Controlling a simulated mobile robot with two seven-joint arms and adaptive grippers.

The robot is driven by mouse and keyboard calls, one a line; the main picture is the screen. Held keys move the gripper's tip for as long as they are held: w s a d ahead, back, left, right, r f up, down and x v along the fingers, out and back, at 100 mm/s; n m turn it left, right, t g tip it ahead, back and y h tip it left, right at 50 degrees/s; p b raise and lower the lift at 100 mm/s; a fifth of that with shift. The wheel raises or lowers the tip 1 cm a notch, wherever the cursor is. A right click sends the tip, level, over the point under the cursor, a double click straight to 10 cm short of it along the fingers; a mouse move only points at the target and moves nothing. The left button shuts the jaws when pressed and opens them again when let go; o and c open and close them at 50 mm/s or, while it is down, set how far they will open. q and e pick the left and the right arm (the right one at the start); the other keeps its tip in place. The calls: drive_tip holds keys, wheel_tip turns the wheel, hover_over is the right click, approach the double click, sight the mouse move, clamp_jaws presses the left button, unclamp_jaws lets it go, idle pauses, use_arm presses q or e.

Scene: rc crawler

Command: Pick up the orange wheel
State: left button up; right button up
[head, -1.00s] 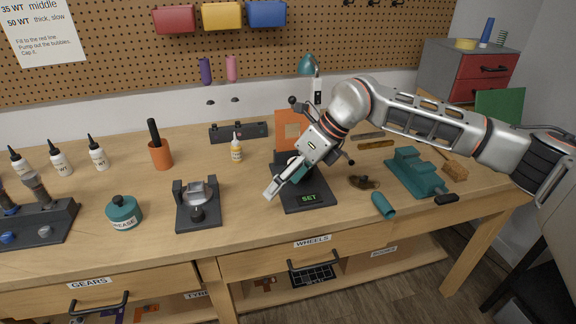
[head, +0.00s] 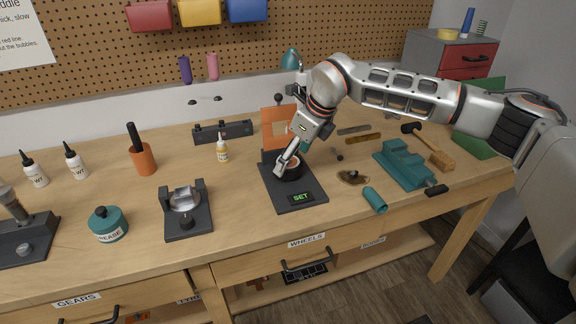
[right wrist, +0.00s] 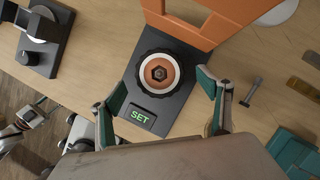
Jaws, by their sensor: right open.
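The orange wheel (right wrist: 160,74) has an orange hub inside a black tyre. It lies flat on a dark stand (right wrist: 180,105) with a green SET display. In the head view the wheel (head: 293,172) is partly hidden by my right gripper (head: 285,165). In the right wrist view my right gripper (right wrist: 163,92) is open and empty. Its teal-padded fingers are spread to the left and right of the wheel, with visible gaps. Grey robot parts of mine show at the lower left of that view, but my left gripper's jaws cannot be made out.
An orange panel (head: 280,128) stands just behind the wheel. A dark fixture (head: 187,220) is to the left, and a teal vise (head: 405,167) and a teal cylinder (head: 374,200) are to the right. A mallet (head: 440,160) lies farther right. Bare wood lies between the fixture and the stand.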

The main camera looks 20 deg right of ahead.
sight(291, 164)
drive_tip(key=shift+x, duration=0.8)
drive_tip(key=c, duration=1.2)
drive_tip(key=shift+r, duration=0.1)
drive_tip(key=shift+r, duration=0.15)
wheel_tip(291, 164, up, 20)
drive_tip(key=shift+f, duration=0.15)
